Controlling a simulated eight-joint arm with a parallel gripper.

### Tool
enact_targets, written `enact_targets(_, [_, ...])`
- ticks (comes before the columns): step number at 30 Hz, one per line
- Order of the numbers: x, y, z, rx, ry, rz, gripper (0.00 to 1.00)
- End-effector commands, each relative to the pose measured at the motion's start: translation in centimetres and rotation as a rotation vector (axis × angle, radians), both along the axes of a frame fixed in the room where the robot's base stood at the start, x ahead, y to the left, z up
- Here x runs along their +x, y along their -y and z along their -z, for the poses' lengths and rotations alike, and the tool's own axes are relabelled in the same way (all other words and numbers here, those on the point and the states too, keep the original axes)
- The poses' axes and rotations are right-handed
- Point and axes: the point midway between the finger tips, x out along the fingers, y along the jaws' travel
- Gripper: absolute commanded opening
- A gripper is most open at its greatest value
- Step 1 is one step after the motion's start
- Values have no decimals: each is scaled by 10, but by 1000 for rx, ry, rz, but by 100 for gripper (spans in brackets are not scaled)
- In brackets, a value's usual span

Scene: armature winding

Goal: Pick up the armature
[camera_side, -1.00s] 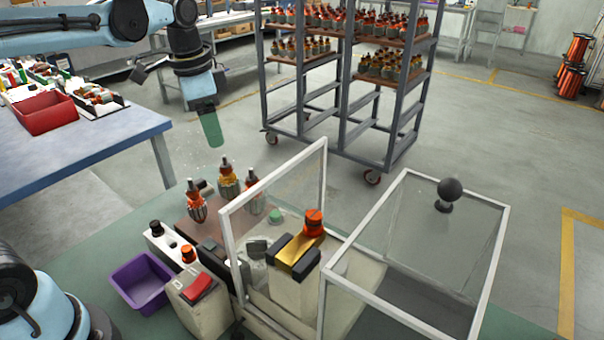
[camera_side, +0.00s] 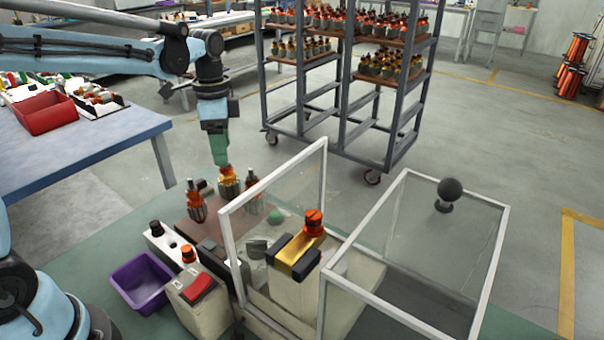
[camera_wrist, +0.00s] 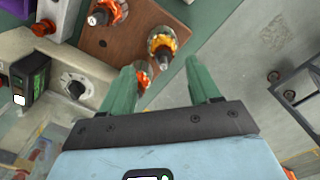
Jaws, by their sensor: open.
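Several armatures with orange windings stand upright on a brown board. The middle one, a yellow-orange armature (camera_side: 229,186), is right below my gripper (camera_side: 221,163), whose green fingertips hide its top. The left armature (camera_side: 197,208) and the right armature (camera_side: 252,189) stand on either side. A yellow-orange armature (camera_wrist: 162,43) shows just ahead of the gap. Another orange winding (camera_wrist: 143,79) is partly hidden beside the left finger.
The brown board (camera_wrist: 125,45) sits beside a glass-panelled machine (camera_side: 325,180) holding an orange-topped part (camera_side: 314,222). A purple bin (camera_side: 143,280) and a box with a red switch (camera_side: 198,289) are in front. A wheeled rack (camera_side: 388,120) stands behind.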

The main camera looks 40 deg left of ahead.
Motion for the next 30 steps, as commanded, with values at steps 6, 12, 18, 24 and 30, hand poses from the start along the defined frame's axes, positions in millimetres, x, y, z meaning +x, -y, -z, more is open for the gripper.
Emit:
enact_targets(6, [2,-1,19,0,0,0,62])
enact_targets(12, [4,-2,45,0,1,0,62])
enact_targets(18, [4,-2,53,-1,2,0,62])
enact_targets(24, [4,-2,53,-1,2,0,57])
enact_targets(30, [4,-2,53,-1,2,0,26])
